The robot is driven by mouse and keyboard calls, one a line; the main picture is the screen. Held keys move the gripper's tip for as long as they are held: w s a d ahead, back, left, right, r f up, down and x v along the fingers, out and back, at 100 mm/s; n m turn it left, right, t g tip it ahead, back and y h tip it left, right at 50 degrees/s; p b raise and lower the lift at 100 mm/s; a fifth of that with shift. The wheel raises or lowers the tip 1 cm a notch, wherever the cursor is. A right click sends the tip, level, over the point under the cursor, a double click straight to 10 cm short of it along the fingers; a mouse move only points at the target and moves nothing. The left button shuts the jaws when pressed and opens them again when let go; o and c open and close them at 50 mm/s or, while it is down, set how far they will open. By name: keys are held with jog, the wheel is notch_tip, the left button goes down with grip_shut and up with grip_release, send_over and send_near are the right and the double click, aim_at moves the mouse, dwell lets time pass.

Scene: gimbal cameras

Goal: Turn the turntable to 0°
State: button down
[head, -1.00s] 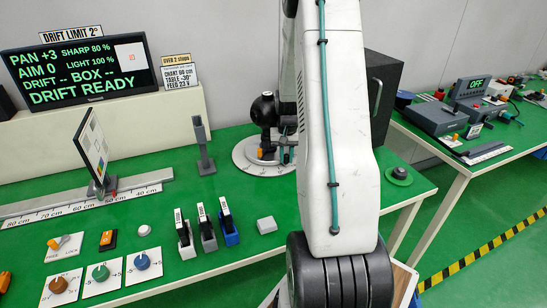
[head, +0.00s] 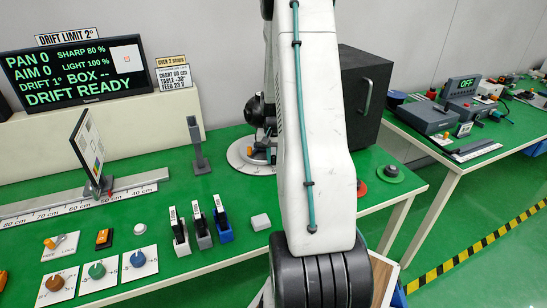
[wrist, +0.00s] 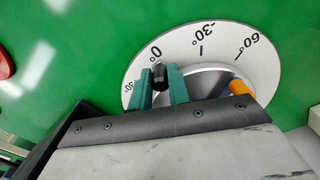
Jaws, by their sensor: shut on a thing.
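The turntable (head: 240,160) is a white round dial with a dark camera-like device (head: 256,112) standing on it; my arm hides its right part. In the wrist view its white scale (wrist: 207,52) shows degree marks, with 0° at the upper left. My gripper (wrist: 164,84) has its two teal fingers closed about a small black knob (wrist: 160,76) at the dial, just below the 0° label. An orange peg (wrist: 240,88) stands at the right side of the silver hub (wrist: 205,82). In the head view my gripper is hidden behind my arm.
A display (head: 75,72) reads PAN 0, AIM 0, DRIFT 1°, DRIFT READY. A dark box (head: 360,95) stands right of the turntable. A chart panel on a rail (head: 88,150) and several switches and knobs are at the left and front. Red and green discs (head: 390,173) lie at the right.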

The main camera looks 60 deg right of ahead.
jog(key=c, duration=1.6)
grip_release()
jog(key=shift+r, duration=0.1)
notch_tip(320, 180, up, 8)
jog(key=shift+f, duration=0.15)
